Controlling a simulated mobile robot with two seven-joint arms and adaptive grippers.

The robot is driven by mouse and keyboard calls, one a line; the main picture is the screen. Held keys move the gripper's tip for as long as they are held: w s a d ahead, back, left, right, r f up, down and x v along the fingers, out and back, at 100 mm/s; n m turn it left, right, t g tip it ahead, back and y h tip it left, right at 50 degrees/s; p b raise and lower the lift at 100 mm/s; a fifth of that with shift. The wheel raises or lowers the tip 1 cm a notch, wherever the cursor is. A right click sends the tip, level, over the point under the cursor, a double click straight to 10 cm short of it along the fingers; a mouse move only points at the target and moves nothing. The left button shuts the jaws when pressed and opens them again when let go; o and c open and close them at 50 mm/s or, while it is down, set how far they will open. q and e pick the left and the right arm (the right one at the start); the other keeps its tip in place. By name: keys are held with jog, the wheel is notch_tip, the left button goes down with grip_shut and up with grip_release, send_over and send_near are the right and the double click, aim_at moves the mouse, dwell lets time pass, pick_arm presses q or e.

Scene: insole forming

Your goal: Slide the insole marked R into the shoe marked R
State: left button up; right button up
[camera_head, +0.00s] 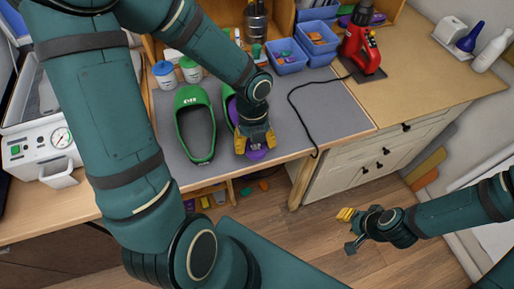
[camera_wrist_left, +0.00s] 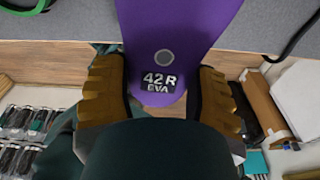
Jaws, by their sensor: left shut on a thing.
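My left gripper (camera_head: 256,139) is shut on a purple insole (camera_head: 257,155) at the front edge of the bench mat. In the left wrist view the insole (camera_wrist_left: 180,25) reads "42 R EVA" and lies between the gripper's yellow fingers (camera_wrist_left: 164,92). A green shoe (camera_head: 227,98) lies beyond the gripper, largely hidden by my left arm; purple shows inside its opening. How far the insole is inside cannot be told. Another green shoe (camera_head: 181,128) lies to the left, empty; its heel mark is too small to read. My right gripper (camera_head: 348,231) is open and empty over the floor.
Lidded cups (camera_head: 190,70) stand behind the shoes. Blue bins (camera_head: 287,56) and a red tool (camera_head: 361,45) with a black cable are at the back right. A machine with a gauge (camera_head: 40,140) is at the left. The mat's right part is clear except for the cable.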

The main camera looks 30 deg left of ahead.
pick_arm(q)
jog(key=shift+w+a+f, duration=0.2)
jog(key=shift+w+a, duration=1.1)
jog(key=shift+w, duration=0.05)
jog(key=shift+w+a+f, duration=0.3)
jog(key=shift+w+a, duration=0.5)
jog(key=shift+w+a+f, duration=0.25)
jog(key=shift+w+a, duration=0.5)
jog(key=shift+w, duration=0.05)
jog(key=o, duration=0.9)
jog(key=shift+o, duration=0.2)
notch_tip(320, 180, up, 12)
jog(key=shift+w+a, duration=0.4)
